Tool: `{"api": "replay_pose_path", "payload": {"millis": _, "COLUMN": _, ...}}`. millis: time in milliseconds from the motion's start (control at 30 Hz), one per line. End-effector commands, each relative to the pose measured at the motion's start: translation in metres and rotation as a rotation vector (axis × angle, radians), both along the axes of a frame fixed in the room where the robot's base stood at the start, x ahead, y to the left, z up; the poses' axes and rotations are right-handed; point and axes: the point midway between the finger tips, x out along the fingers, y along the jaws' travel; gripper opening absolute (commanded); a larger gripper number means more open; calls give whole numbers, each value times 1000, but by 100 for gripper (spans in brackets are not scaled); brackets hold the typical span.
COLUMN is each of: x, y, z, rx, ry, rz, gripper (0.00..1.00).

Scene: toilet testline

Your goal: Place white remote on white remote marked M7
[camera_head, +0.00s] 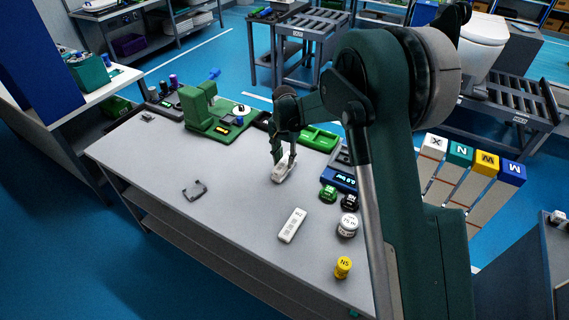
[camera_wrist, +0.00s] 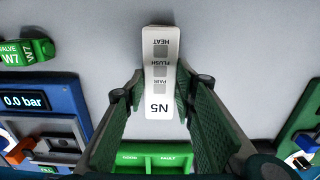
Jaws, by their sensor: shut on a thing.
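My gripper (camera_head: 284,158) is shut on a white remote (camera_head: 284,172) over the middle of the grey workbench. In the wrist view this remote (camera_wrist: 160,60) reads N5, with HEAT, FLUSH and PAIR beside grey buttons, and it sits between my two green fingers. I cannot tell whether it touches the bench. A second white remote (camera_head: 293,225) lies flat on the bench, nearer the front and slightly right of my gripper. Its label is too small to read, so I cannot confirm M7.
The workbench (camera_head: 235,235) is clear at front left, apart from a dark bracket (camera_head: 195,190). Right of the second remote stand a white jar (camera_head: 348,226), green and black caps, and a yellow N5 cylinder (camera_head: 343,267). A blue 0.0 bar gauge (camera_head: 342,179) and green machine (camera_head: 205,112) stand farther back.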

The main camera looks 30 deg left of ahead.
Motion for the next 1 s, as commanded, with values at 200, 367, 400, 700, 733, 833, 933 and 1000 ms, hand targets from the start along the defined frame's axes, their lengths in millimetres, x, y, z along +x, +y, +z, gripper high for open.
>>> {"api": "replay_pose_path", "payload": {"millis": 200, "x": 0, "y": 0, "z": -17, "rx": 0, "ry": 0, "rz": 0, "gripper": 14}}
{"api": "replay_pose_path", "payload": {"millis": 367, "x": 0, "y": 0, "z": -18, "rx": 0, "ry": 0, "rz": 0, "gripper": 14}}
{"api": "replay_pose_path", "payload": {"millis": 400, "x": 0, "y": 0, "z": -18, "rx": 0, "ry": 0, "rz": 0, "gripper": 14}}
{"api": "replay_pose_path", "payload": {"millis": 700, "x": 0, "y": 0, "z": -21, "rx": 0, "ry": 0, "rz": 0, "gripper": 33}}
{"api": "replay_pose_path", "payload": {"millis": 733, "x": 0, "y": 0, "z": -21, "rx": 0, "ry": 0, "rz": 0, "gripper": 37}}
{"api": "replay_pose_path", "payload": {"millis": 833, "x": 0, "y": 0, "z": -21, "rx": 0, "ry": 0, "rz": 0, "gripper": 42}}
{"api": "replay_pose_path", "payload": {"millis": 933, "x": 0, "y": 0, "z": -21, "rx": 0, "ry": 0, "rz": 0, "gripper": 42}}
{"api": "replay_pose_path", "payload": {"millis": 1000, "x": 0, "y": 0, "z": -21, "rx": 0, "ry": 0, "rz": 0, "gripper": 42}}
